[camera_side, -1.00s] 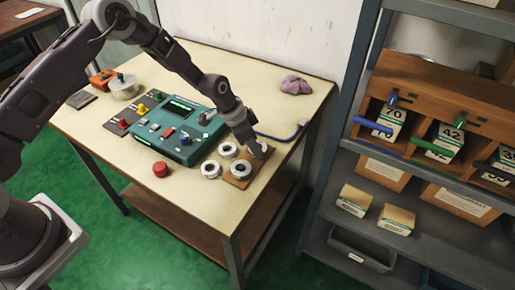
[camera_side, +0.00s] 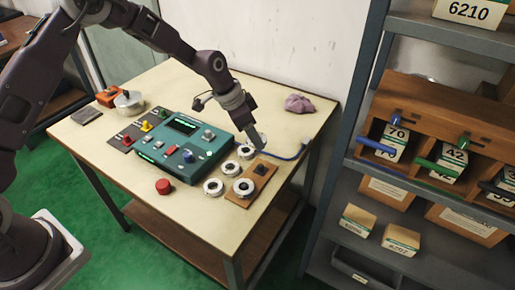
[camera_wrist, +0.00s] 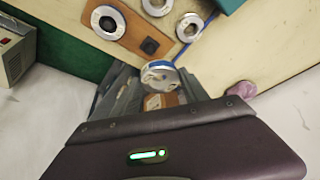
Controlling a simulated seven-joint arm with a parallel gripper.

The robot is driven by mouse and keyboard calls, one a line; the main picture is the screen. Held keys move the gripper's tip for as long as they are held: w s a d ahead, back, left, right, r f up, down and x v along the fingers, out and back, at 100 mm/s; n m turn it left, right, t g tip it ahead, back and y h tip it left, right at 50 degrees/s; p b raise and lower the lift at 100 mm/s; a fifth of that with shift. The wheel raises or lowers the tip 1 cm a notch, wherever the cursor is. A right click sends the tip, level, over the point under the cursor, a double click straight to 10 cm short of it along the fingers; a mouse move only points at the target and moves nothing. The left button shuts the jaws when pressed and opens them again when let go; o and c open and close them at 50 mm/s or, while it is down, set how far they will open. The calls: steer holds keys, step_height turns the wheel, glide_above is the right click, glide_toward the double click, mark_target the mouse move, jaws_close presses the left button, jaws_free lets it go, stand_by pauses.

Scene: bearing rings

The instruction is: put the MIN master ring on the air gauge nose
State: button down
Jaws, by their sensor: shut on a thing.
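My gripper (camera_wrist: 155,93) is shut on a metal ring with a blue band (camera_wrist: 158,73), seen close up in the wrist view. In the side view my gripper (camera_side: 259,136) is above the table beside the wooden board, the ring partly hidden at its tip. I cannot read any MIN marking on it. The wooden board (camera_side: 238,199) holds another ring (camera_side: 243,187) and a bare black seat (camera_side: 262,170); the wrist view shows this seat too (camera_wrist: 150,46). The teal gauge unit (camera_side: 180,172) stands left of my gripper. I cannot make out its nose clearly.
Several loose rings, such as the front one (camera_side: 213,187), lie between unit and board. A red button (camera_side: 164,186) sits in front. A blue hose (camera_side: 287,157) curves behind the board. A purple cloth (camera_side: 299,103) lies at the back. Shelves (camera_side: 400,165) stand right.

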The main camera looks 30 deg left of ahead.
mark_target(206, 132)
steer(key=a+n, duration=0.1)
steer(key=a, duration=0.5)
steer(key=a+n+y, duration=0.1)
steer(key=a+n, duration=0.1)
steer(key=a, duration=0.4)
steer(key=a+r+n, duration=0.1)
steer(key=a+n, duration=0.1)
steer(key=a, duration=0.4)
steer(key=shift+w+t+y, duration=0.15)
steer(key=shift+t+y, duration=0.25)
steer(key=shift+a+f+n, duration=0.1)
steer(key=shift+a+n, duration=0.05)
steer(key=shift+n, duration=0.15)
steer(key=shift+f, duration=1.9)
steer(key=shift+f, duration=0.1)
steer(key=shift+f, duration=0.9)
steer(key=shift+f, duration=0.7)
steer(key=c, duration=0.5)
jaws_free()
